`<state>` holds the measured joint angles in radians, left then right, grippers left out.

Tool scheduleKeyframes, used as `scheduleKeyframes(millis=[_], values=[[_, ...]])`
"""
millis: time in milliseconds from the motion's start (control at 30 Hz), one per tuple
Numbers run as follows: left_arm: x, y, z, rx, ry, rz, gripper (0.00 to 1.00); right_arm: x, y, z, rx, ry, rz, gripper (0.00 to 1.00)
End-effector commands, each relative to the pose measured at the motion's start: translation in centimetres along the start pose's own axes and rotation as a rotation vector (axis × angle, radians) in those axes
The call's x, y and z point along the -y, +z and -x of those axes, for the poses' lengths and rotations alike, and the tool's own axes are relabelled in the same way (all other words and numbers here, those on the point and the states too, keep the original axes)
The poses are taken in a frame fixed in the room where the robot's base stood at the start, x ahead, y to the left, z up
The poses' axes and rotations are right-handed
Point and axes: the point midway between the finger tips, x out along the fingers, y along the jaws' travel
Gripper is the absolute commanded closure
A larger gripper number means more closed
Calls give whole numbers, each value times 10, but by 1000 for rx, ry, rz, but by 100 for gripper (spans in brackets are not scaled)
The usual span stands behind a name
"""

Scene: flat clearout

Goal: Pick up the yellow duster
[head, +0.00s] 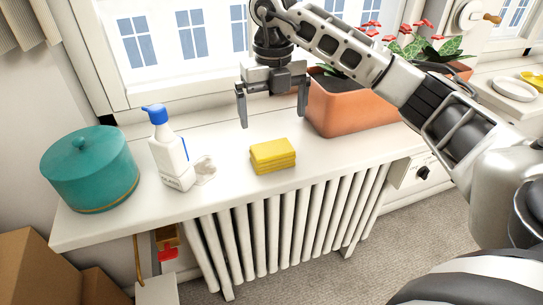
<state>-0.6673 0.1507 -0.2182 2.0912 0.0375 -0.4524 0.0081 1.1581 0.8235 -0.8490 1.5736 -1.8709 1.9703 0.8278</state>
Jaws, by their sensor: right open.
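The yellow duster (273,155) lies folded in a small stack on the white window sill shelf, near its front edge above the radiator. My right gripper (273,108) hangs above and behind the duster with its fingers pointing down. It is open and nothing is between its fingers. There is a gap between the fingertips and the duster. My left gripper does not show.
A teal lidded pot (90,172) is farther left. A terracotta planter (345,108) stands close on the right. A white radiator (285,225) is below.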

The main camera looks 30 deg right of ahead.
Motion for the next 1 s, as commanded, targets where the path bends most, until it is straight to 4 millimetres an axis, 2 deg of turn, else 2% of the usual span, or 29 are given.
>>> scheduleKeyframes(millis=[100,233,467,800,1000], values=[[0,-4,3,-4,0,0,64,0,-1,-25,-3,0,1,0],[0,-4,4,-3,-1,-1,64,0,0,-46,-1,1,3,0],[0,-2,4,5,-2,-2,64,-1,0,-62,-1,2,3,0],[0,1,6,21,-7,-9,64,-1,2,-106,1,3,4,0],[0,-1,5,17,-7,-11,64,-1,2,-109,2,4,4,0]])
